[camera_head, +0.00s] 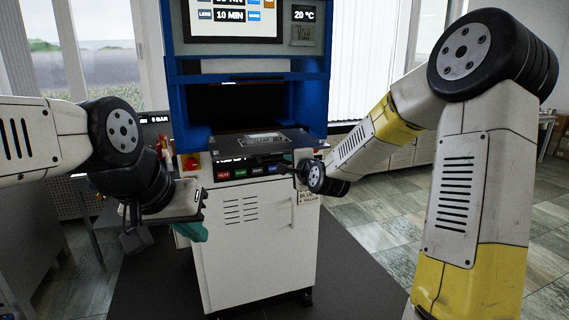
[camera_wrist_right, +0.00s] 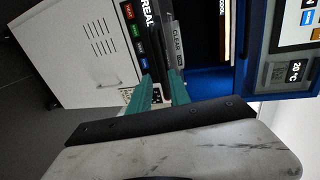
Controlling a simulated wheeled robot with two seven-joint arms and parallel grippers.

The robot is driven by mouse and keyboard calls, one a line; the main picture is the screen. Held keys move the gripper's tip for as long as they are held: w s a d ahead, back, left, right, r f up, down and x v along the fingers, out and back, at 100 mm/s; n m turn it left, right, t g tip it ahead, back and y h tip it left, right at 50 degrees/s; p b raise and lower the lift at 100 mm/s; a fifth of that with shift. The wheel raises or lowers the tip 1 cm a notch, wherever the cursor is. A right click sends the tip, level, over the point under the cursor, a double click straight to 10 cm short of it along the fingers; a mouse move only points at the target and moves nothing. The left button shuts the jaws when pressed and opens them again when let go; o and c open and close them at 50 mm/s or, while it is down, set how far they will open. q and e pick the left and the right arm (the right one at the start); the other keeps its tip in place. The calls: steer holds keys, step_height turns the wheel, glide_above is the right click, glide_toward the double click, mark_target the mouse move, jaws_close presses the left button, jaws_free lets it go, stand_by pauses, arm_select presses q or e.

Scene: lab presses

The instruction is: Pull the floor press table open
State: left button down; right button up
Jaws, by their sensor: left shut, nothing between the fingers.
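The floor press (camera_head: 255,215) has a blue frame over a white cabinet. Its dark table plate (camera_head: 270,138) projects at the front of the opening, above the labelled button strip. My right gripper (camera_head: 288,168) is at the right front corner of the table; its fingers are small and dark there. In the right wrist view, the two teal fingers (camera_wrist_right: 160,82) stand apart beside the grey front edge marked CLEAR (camera_wrist_right: 178,45). Whether they touch it is unclear. My left gripper (camera_head: 192,231) is shut and empty, left of the cabinet front, apart from the table.
The blue uprights (camera_head: 313,105) flank the opening, with a screen (camera_head: 235,18) above. A sign (camera_head: 308,196) hangs at the cabinet's right front edge. A bench with tools (camera_head: 150,125) stands behind my left arm. Tiled floor (camera_head: 380,235) is clear at the right.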

steer(key=v, duration=0.3)
steer(key=shift+s, duration=0.15)
steer(key=s+d+n+g+h, duration=0.1)
steer(key=s+d+n+g, duration=0.2)
steer(key=s, duration=0.8)
steer(key=s+d+n+g, duration=0.2)
steer(key=s+n, duration=0.5)
steer(key=s, duration=0.4)
steer(key=s+d+n+g+h, duration=0.1)
steer(key=s+d+n+g, duration=0.2)
steer(key=s, duration=0.8)
steer(key=shift+d+r+n+g+h, duration=0.3)
steer(key=shift+d+r+n, duration=0.2)
steer(key=shift+d+n, duration=0.4)
steer(key=shift+a, duration=0.15)
